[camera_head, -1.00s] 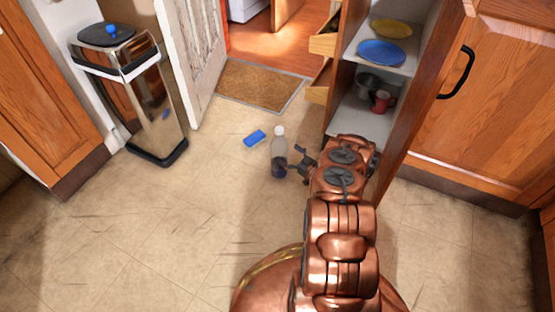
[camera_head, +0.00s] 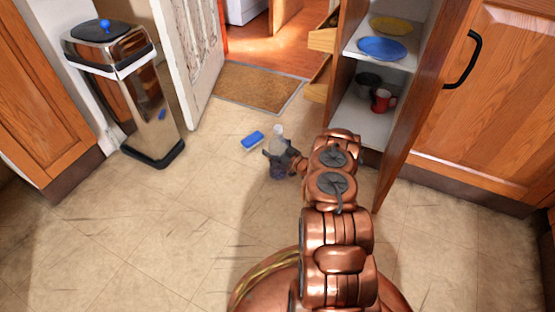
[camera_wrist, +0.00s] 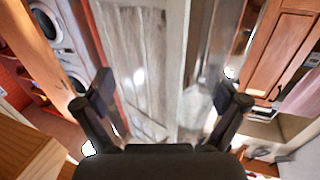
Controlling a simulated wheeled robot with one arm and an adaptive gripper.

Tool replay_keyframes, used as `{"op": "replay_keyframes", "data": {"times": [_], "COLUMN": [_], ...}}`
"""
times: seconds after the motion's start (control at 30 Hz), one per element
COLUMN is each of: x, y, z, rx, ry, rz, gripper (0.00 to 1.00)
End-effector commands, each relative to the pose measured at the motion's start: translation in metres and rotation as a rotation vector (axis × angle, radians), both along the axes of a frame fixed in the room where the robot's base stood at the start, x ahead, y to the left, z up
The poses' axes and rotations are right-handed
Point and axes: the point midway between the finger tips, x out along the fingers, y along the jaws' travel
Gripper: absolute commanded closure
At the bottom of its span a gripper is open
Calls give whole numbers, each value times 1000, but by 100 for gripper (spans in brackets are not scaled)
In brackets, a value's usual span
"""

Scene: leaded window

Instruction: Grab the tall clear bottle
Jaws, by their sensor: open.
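The tall clear bottle (camera_head: 278,132) with a pale cap stands upright on the tiled floor in the head view. My gripper (camera_head: 282,156) reaches in from the right at the bottle's mid-height, covering part of it. Its open fingers appear to be on either side of the bottle; contact cannot be told. In the wrist view the two dark fingers of my gripper (camera_wrist: 166,100) are spread wide apart. I cannot make out the clear bottle for certain there.
A blue sponge-like block (camera_head: 252,140) lies just left of the bottle. An open cabinet with plates (camera_head: 382,50) and a red mug (camera_head: 382,100) stands right of my arm. A metal bin (camera_head: 135,100) stands at left, a doormat (camera_head: 258,87) behind. The floor at front left is clear.

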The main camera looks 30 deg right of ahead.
Motion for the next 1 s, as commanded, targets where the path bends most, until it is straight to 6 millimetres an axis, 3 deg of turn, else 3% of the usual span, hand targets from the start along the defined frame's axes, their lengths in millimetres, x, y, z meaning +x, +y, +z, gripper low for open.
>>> {"op": "replay_keyframes", "data": {"times": [0.13,0.83,1.0], "x": [0,-1,-1], "y": [0,0,0], "z": [1,0,1], "rx": [0,0,0], "ry": [1,1,1], "rz": [-1,-1,-1], "gripper": [5,78,78]}}
